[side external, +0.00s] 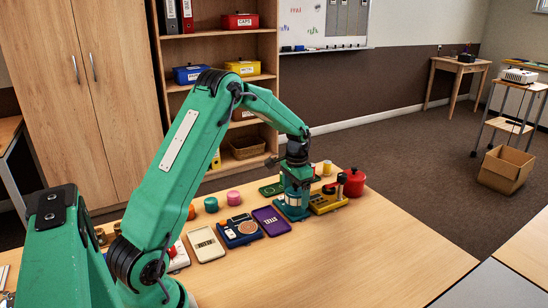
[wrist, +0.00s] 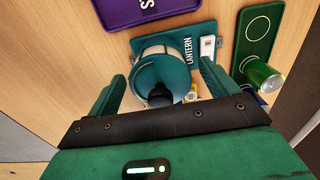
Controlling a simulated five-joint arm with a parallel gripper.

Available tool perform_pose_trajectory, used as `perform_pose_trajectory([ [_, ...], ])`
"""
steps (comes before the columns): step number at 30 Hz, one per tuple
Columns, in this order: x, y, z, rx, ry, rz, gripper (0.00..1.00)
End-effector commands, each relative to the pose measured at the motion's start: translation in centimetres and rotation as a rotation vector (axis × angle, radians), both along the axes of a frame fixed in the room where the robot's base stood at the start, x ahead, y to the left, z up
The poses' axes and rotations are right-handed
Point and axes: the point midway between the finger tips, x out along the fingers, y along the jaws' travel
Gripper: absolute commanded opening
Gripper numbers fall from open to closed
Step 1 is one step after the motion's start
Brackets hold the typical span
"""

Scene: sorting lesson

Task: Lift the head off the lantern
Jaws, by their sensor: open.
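The lantern stands on a teal board (wrist: 203,42) printed LANTERN. Its teal round head (wrist: 150,72), with a dark knob on top, fills the middle of the wrist view. A pale band shows below the head on its far side. In the side view the lantern's lower part (side external: 291,207) shows under my gripper, and the head is mostly hidden by it. My gripper (wrist: 163,82) points down over the lantern. Its two green fingers are apart, one on each side of the head, with a visible gap at each side. My gripper also shows in the side view (side external: 297,178).
A purple tray (side external: 272,221) lies just left of the lantern. A green tray (wrist: 258,38) and green can (wrist: 262,76) are nearby. The table's front right is clear.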

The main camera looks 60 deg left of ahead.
Motion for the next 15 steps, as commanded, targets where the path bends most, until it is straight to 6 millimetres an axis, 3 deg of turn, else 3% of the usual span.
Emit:
perform_pose_trajectory([
  [10,0.01,0.00,0.05,0.000,0.000,0.000,0.86],
  [15,0.02,0.01,0.06,0.000,-0.001,0.000,0.54],
])
